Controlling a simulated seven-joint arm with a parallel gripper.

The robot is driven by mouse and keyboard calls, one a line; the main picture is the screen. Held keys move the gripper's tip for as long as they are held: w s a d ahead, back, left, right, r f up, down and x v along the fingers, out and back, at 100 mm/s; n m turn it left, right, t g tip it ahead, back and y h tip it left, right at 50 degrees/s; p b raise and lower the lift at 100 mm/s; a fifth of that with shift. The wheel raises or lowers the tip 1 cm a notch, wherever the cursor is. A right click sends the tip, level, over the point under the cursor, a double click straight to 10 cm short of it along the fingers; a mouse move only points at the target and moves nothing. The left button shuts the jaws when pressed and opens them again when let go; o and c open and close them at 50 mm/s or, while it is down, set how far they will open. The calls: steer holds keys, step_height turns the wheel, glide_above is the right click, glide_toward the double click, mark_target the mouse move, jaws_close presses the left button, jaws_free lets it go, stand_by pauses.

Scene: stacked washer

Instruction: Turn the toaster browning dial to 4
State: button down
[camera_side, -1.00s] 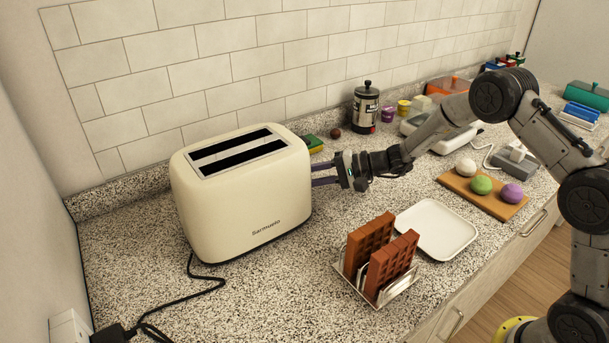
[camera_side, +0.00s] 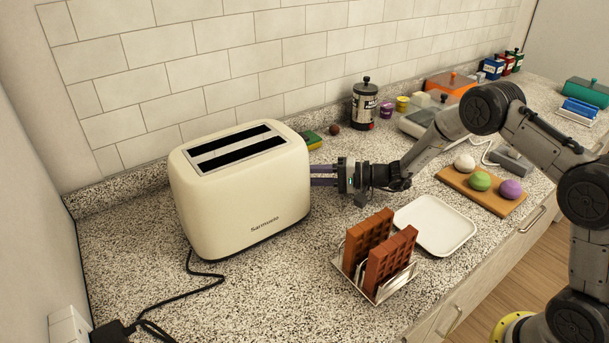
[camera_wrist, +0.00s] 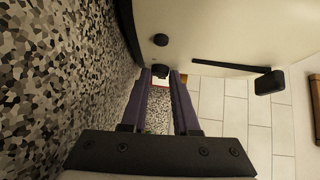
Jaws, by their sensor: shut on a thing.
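The cream toaster (camera_side: 245,200) stands upright on the counter, its right end facing my gripper (camera_side: 312,175). In the wrist view, that end panel (camera_wrist: 220,35) carries a black lever (camera_wrist: 270,82) at a slot, a round black knob (camera_wrist: 160,40) and a second dark knob, the browning dial (camera_wrist: 161,71). My gripper (camera_wrist: 161,76) has its purple fingers at this dial, one on each side, and is shut on it. The fingers partly cover the dial. No scale or pointer is readable, so its setting cannot be told.
A rack (camera_side: 388,291) with waffles and a white plate (camera_side: 435,226) stand near the front, below my arm. A sponge (camera_side: 312,139) and a canister (camera_side: 365,104) are behind. A board (camera_side: 480,190) with coloured balls lies right. The toaster's cord (camera_side: 190,297) runs left.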

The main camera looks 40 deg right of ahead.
steer(key=c, duration=0.7)
jaws_free()
steer(key=shift+o, duration=0.2)
steer(key=v, duration=1.3)
steer(key=shift+s+d, duration=0.25)
steer(key=shift+d, duration=0.05)
steer(key=shift+a, duration=0.15)
